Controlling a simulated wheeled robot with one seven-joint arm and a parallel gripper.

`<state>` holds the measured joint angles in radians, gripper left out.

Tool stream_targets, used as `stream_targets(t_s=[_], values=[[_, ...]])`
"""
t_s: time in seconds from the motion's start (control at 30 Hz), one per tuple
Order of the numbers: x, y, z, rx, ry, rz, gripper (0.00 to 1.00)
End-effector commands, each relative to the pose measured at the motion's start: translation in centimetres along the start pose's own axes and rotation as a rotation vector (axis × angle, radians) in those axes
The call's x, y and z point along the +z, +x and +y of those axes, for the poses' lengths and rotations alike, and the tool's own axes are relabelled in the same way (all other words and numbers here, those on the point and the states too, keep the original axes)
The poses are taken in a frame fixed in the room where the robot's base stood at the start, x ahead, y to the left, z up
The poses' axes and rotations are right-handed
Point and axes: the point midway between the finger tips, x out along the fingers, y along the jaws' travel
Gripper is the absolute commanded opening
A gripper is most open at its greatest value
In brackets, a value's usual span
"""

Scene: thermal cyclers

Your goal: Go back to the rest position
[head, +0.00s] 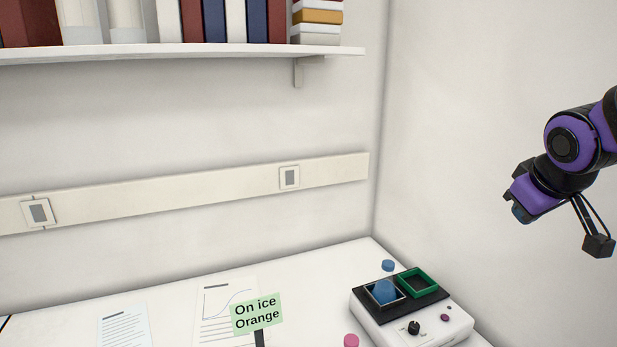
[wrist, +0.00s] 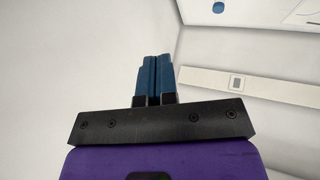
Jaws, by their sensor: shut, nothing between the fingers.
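My gripper (head: 518,212) hangs in the air at the right of the head view, above and to the right of the white device, touching nothing. In the wrist view my gripper (wrist: 157,62) shows its two blue fingers side by side, shut with nothing between them. My purple and black arm comes in from the right edge of the head view.
A white device (head: 415,327) with a blue item (head: 384,291) in one well and a green frame (head: 417,283) stands on the white bench (head: 185,310). A shelf (head: 200,52) holds books above.

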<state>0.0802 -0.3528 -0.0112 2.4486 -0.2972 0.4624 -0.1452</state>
Motion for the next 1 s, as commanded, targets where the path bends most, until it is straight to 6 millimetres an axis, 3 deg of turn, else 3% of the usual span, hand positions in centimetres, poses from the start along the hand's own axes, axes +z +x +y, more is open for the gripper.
stream_targets(t_s=[0.03, 0.2, 0.4, 0.57, 1.0], values=[[0.7, -1.6, -0.6, -0.01, 0.034, -0.001, 0.0], [3.8, -6.1, -2.9, -0.069, 0.162, -0.033, 0.0], [7.2, -10.0, -5.5, -0.149, 0.272, -0.07, 0.0], [8.8, -11.5, -6.7, -0.189, 0.313, -0.089, 0.0], [8.8, -11.5, -6.7, -0.189, 0.313, -0.089, 0.0]])
